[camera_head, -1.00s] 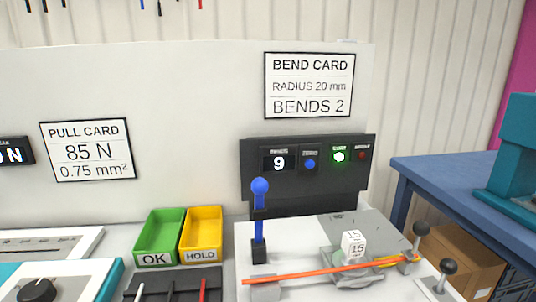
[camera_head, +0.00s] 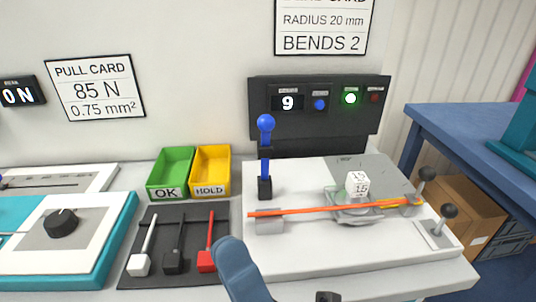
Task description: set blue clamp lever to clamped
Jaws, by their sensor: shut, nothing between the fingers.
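The blue clamp lever (camera_head: 265,168) stands upright in a black base at the left back of the white bend fixture plate (camera_head: 300,262). It has a round blue knob on top. An orange cable (camera_head: 325,209) lies across the plate in front of the lever, over a grey block at its left end. A blue-grey link of my arm (camera_head: 240,270) enters at the bottom, in front of the plate and well apart from the lever. My gripper's fingers do not show.
Green OK (camera_head: 170,176) and yellow HOLD bins (camera_head: 211,170) stand left of the lever. A dark panel with white, black and red levers (camera_head: 185,220) lies nearer. Two black-knobbed levers stand at the plate's right. A display (camera_head: 315,101) reading 9 is behind.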

